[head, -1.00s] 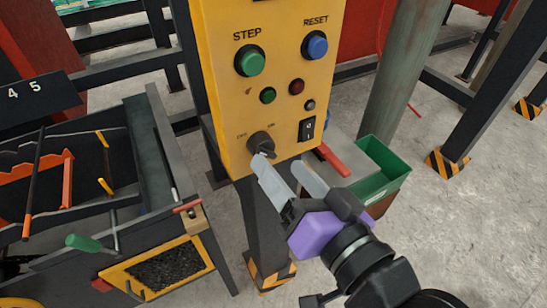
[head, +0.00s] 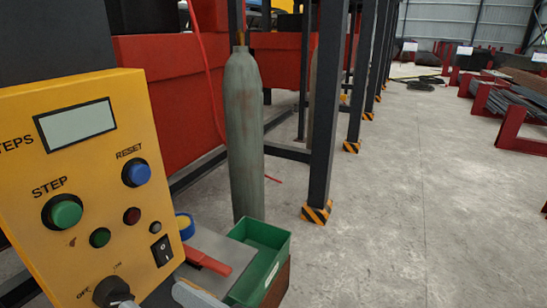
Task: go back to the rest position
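My gripper (head: 160,300) shows only at the bottom edge of the head view, as pale fingertips. One fingertip lies just right of the black OFF/ON knob (head: 113,291), and a pale bit at the knob's lower edge looks like the other. The two are apart with nothing seen between them. The rest of the gripper and my arm is below the picture. Whether a fingertip touches the knob cannot be told. The knob sits low on the yellow control panel (head: 90,160), which has a green STEP button (head: 66,213) and a blue RESET button (head: 137,173).
A green bin (head: 262,262) and a red-handled tool (head: 208,262) are right of the panel. A grey-green gas cylinder (head: 244,135) stands behind them. A dark post (head: 326,110) with a striped foot is further right. Open concrete floor (head: 430,210) fills the right side.

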